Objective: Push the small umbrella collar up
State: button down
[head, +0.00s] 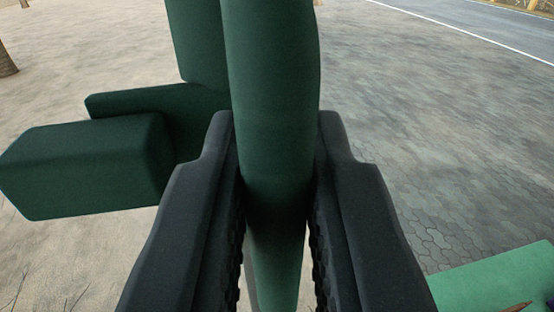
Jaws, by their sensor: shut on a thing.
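A long green upright umbrella part (275,90) runs from the top of the head view down between my fingers. Its thicker upper piece has a rounded lower end, and a narrower green piece (275,255) continues below it. My gripper (276,150) is shut on this green part, with one black finger on each side. I cannot tell which piece is the small collar. The pads' contact is partly hidden behind the fingers.
Dark green block-like pieces (85,165) stick out to the left, close to my left finger. A green flat surface (495,280) with a small brown item (518,306) is at the lower right. Paved ground (430,130) lies open around, with a road (480,22) behind.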

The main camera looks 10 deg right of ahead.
jog(key=shift+a+r, duration=0.15)
jog(key=shift+a, duration=0.05)
jog(key=c, duration=1.5)
grip_release()
jog(key=shift+d, duration=0.2)
jog(key=shift+s+a, duration=0.1)
jog(key=shift+s, duration=0.05)
jog(key=s+a+b, duration=0.2)
jog(key=s+b, duration=0.1)
jog(key=s, duration=1)
jog(key=shift+s, duration=0.15)
jog(key=shift+a, duration=0.15)
jog(key=shift+b, duration=0.35)
